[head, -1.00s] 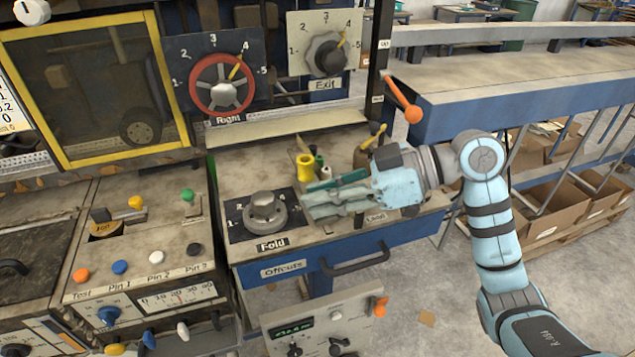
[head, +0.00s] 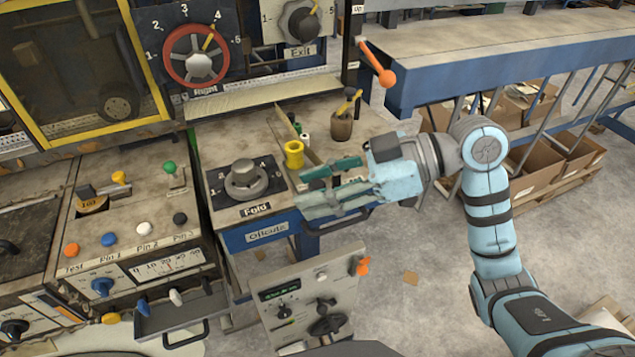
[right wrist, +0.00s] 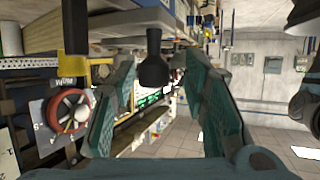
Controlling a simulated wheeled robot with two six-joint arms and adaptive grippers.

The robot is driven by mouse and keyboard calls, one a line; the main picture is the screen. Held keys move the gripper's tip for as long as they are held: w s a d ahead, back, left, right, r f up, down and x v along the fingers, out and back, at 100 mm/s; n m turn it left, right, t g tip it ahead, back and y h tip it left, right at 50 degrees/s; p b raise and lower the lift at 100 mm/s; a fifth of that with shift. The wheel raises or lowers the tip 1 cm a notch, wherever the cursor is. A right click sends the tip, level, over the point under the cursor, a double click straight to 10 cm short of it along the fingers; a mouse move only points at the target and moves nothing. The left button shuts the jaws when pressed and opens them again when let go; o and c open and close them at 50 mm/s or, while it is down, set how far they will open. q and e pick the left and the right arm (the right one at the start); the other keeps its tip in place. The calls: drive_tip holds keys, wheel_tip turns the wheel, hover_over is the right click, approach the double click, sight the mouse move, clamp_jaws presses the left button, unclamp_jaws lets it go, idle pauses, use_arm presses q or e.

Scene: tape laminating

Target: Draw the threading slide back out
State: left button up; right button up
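No part in view is readably labelled as the threading slide, so I cannot tell which it is. A green knob (head: 169,167) stands on a small pale plate at the left console's back right. My right gripper (head: 305,188) is open and empty. It hovers over the front edge of the worktable, right of the Fold dial (head: 246,181). In the right wrist view its teal fingers (right wrist: 165,105) stand wide apart. A dark knob-like shape (right wrist: 153,70) shows between them, apart from both; I cannot tell what it is. My left gripper is out of view.
A yellow spool (head: 293,154) and a brown pot (head: 341,127) stand behind the gripper. The red Right wheel (head: 194,56) and an orange-ended lever (head: 387,78) stand further back. A grey control box (head: 305,300) stands low in front.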

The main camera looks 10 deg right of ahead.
drive_tip(key=v, duration=1.2)
drive_tip(key=shift+s, duration=0.1)
